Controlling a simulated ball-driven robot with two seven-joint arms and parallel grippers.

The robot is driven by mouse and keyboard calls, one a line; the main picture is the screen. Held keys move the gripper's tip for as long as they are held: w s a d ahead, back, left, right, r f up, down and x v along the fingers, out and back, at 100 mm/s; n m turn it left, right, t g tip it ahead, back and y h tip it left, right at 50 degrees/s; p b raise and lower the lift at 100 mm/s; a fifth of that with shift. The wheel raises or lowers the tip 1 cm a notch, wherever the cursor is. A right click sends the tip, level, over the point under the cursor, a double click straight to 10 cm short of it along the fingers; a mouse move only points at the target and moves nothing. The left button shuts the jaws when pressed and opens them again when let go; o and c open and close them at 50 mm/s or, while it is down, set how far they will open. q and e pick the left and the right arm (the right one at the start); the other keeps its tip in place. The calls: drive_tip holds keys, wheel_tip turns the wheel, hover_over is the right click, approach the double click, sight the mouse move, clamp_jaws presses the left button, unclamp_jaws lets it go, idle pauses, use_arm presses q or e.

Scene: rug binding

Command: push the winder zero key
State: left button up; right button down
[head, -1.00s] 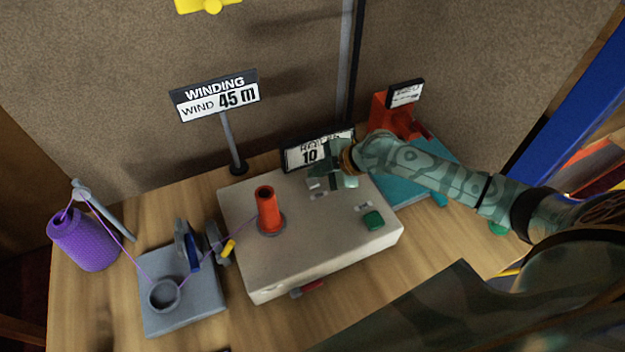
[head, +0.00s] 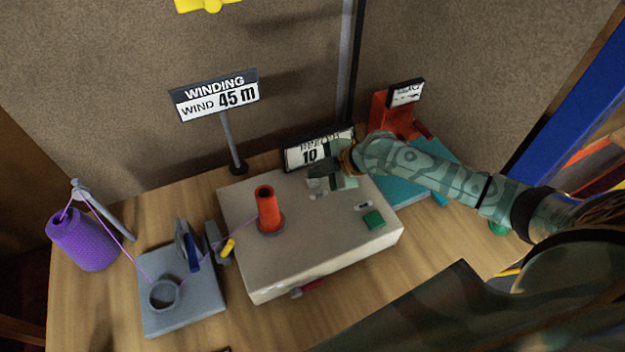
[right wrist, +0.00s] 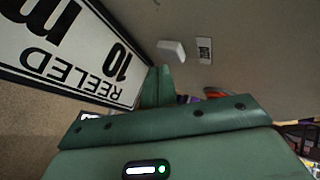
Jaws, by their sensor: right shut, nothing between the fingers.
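The winder (head: 300,255) is a pale box with an upright red spindle (head: 267,208) and a green button (head: 374,220). My right gripper (head: 322,178) is over its back part, just in front of the length display (head: 306,156), which reads 10. In the right wrist view, a small white key (right wrist: 172,50) sits on the winder top beside a small dark-printed label (right wrist: 204,50). My shut, empty fingertips (right wrist: 160,76) appear close to this key; I cannot tell whether they touch it. In the head view, the gripper largely hides the key. My left gripper is out of view.
A purple yarn cone (head: 83,240) and a grey guide plate (head: 180,310) stand left, with yarn running to the winder. A WINDING sign (head: 215,95) reading 45 m stands behind. A red device (head: 393,118) and a teal plate (head: 405,185) are at right.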

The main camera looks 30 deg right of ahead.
sight(317, 182)
drive_tip(key=shift+f, duration=0.25)
drive_tip(key=shift+f+b, duration=0.4)
drive_tip(key=shift+f, duration=0.05)
idle(0.5)
drive_tip(key=shift+r, duration=0.15)
drive_tip(key=shift+r+p, duration=0.75)
wheel_tip(317, 182, up, 5)
drive_tip(key=p, duration=0.4)
idle(0.4)
drive_tip(key=shift+s+f, duration=0.1)
idle(0.5)
